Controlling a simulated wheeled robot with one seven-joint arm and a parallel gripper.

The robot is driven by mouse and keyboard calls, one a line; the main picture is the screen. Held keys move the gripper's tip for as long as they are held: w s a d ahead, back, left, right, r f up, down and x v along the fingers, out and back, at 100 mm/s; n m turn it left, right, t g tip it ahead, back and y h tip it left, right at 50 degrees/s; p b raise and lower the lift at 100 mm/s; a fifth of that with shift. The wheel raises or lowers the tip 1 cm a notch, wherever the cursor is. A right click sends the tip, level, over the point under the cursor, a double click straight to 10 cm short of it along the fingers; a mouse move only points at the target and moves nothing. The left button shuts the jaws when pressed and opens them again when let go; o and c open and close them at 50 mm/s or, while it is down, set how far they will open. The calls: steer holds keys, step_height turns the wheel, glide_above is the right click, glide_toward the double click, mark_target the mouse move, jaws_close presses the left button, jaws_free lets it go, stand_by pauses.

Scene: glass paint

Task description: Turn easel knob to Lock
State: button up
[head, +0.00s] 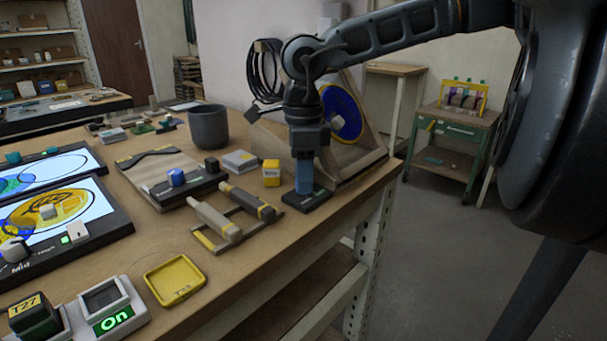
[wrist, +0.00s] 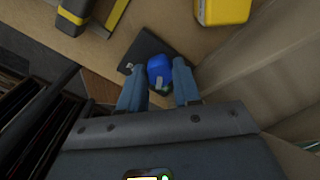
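A blue knob (wrist: 159,72) sits on a small black base plate, which also shows in the head view (head: 307,202) near the table's right edge, in front of a tilted wooden easel (head: 372,161) with a blue disc (head: 341,112). My gripper (wrist: 158,70) points down over the knob, one blue finger on each side. The knob nearly fills the space between the fingertips; whether both fingers press on it is not clear. In the head view my gripper (head: 304,188) hides the knob. A small pale mark shows beside the knob; its lettering is unreadable.
A yellow block (head: 271,173) stands close to the left of the base, also in the wrist view (wrist: 222,10). The table edge drops off at right.

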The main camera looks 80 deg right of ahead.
steer(key=o, duration=0.4)
step_height(320, 180, up, 8)
steer(key=p, duration=0.4)
steer(key=shift+f, duration=0.1)
stand_by(0.5)
